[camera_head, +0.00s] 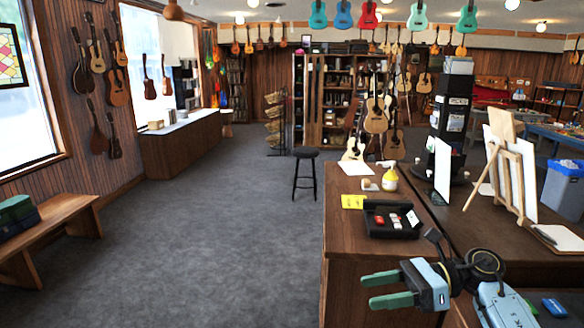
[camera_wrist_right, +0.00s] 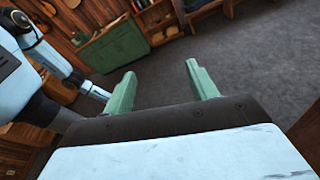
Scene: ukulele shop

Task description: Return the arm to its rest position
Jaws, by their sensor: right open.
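My right gripper (camera_head: 388,289) is in the lower right of the head view, in front of the near face of the wooden counter (camera_head: 345,222). Its two green fingers point left and are spread apart with nothing between them. In the right wrist view the same gripper (camera_wrist_right: 165,82) shows both fingers apart, with grey floor beyond them. My right arm comes in from the bottom right, bent at the wrist. My left gripper does not show in the head view.
A wooden easel (camera_head: 510,170) stands at right. A black stool (camera_head: 305,174) stands behind the counter. The grey floor (camera_head: 230,240) to the left is clear.

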